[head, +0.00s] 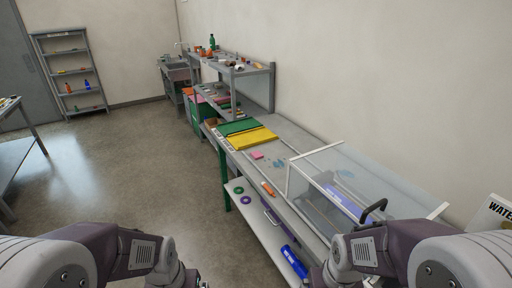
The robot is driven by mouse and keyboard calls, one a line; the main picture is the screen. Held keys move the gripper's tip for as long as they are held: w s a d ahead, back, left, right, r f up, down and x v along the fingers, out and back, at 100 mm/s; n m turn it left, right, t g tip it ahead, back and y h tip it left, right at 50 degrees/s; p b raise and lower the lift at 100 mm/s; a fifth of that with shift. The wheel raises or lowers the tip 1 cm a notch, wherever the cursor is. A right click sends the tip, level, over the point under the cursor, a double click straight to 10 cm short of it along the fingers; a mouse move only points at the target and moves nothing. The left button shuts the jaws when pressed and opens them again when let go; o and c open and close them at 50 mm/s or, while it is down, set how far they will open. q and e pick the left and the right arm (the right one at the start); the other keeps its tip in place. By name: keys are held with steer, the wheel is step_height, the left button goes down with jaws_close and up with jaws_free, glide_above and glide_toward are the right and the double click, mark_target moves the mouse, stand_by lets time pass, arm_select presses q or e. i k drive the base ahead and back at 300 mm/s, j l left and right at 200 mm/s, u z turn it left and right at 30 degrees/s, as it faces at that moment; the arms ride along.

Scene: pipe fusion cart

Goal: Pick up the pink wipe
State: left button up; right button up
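The pink wipe (257,155) is a small flat pink piece. It lies on the grey bench top (278,128), just in front of the yellow mat and left of the clear-sided enclosure. Nothing touches it from above. My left arm comes in at the bottom left and my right arm at the bottom right, both well short of the wipe.
A yellow mat (252,138) and green mat (238,127) lie behind the wipe. An orange item (268,188) lies near the bench's front edge. The clear enclosure (375,175) with a black handle (372,211) stands at right. Open floor (130,165) lies left.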

mark_target(257, 155)
steer(key=i+j+z, duration=0.35)
steer(key=i+j, duration=0.5)
steer(key=i, duration=0.25)
steer(key=i+j+z, duration=0.4)
steer(key=i+j, duration=0.55)
steer(key=j, duration=0.15)
steer(key=i+j+z, duration=0.2)
steer(key=i+j, duration=0.3)
steer(key=i, duration=0.05)
